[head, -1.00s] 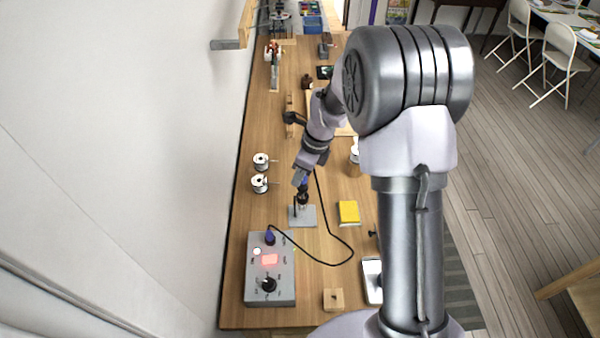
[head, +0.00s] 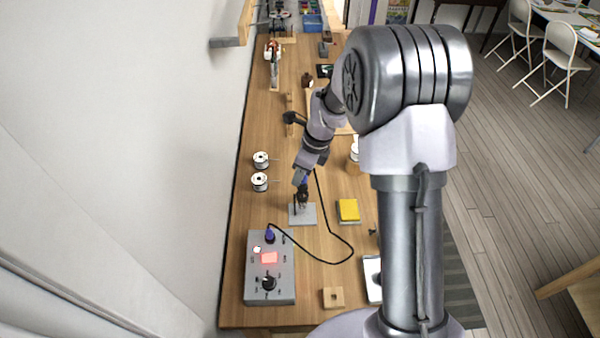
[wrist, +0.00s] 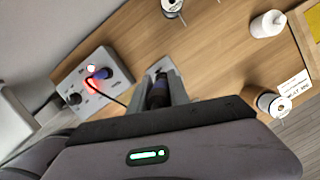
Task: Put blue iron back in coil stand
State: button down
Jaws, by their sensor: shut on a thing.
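My gripper (head: 301,182) is shut on the blue iron (head: 304,190), which hangs tip down over the grey base plate of the coil stand (head: 302,220). In the wrist view the iron (wrist: 157,95) sits between my fingers, dark and blue, above the stand's plate (wrist: 160,66). The iron's lower part is at the stand; I cannot tell whether its tip is inside the coil. A black cord runs from the iron to the grey control box (head: 270,285).
A yellow sponge-like block (head: 348,210) lies right of the stand. Two white spools (head: 260,182) are at the left. A wooden block (head: 333,298) lies at the near edge. The cord loops across the bench between box and block.

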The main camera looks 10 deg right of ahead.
jog(key=shift+f+b, duration=1.05)
jog(key=shift+f, duration=0.45)
jog(key=c, duration=0.7)
grip_release()
jog(key=shift+o, duration=0.2)
jog(key=shift+r, duration=0.15)
notch_tip(320, 180, up, 7)
jog(key=p, duration=0.6)
